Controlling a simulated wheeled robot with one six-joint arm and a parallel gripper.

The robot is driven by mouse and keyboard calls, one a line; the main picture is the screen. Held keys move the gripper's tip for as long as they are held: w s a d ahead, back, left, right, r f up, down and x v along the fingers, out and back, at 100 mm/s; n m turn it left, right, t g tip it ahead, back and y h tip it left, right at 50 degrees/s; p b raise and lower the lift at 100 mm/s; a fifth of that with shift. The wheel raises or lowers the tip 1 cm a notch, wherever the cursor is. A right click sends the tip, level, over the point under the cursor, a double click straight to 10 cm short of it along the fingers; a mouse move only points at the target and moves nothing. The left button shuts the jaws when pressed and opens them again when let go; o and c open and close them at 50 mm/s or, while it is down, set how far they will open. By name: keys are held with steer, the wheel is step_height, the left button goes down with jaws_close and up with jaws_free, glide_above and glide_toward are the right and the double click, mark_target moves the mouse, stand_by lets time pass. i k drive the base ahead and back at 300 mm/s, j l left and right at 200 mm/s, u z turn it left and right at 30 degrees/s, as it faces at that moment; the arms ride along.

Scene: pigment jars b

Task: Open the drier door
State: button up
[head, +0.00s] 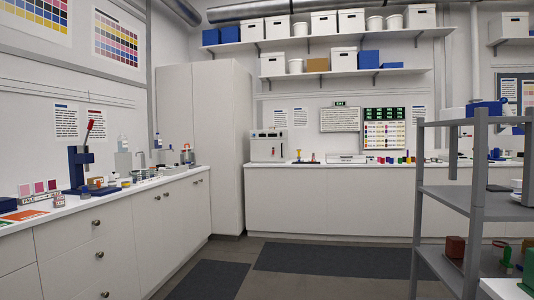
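A white box-shaped appliance (268,147) stands on the back counter, just right of the tall cabinet. It may be the drier, but no label on it is legible. It has a dark strip with small controls along its upper front. My gripper is not in view.
A tall white cabinet (204,148) fills the back left corner. A left counter (110,196) holds a blue press (80,168) and bottles. A grey shelf rack (476,200) stands at right. Dark mats (330,262) lie on the open floor between.

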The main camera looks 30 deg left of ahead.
mark_target(261, 150)
steer(key=i+j+u, duration=0.3)
steer(key=i, duration=0.3)
steer(key=i+l+u, duration=0.1)
steer(key=i+u, duration=0.2)
steer(key=i, duration=4.8)
steer(key=i+z, duration=0.15)
steer(key=i, duration=0.35)
steer(key=i+j+z, duration=0.2)
steer(key=i, duration=0.25)
steer(key=i+z, duration=0.15)
steer(key=i, duration=0.35)
steer(key=j, duration=0.05)
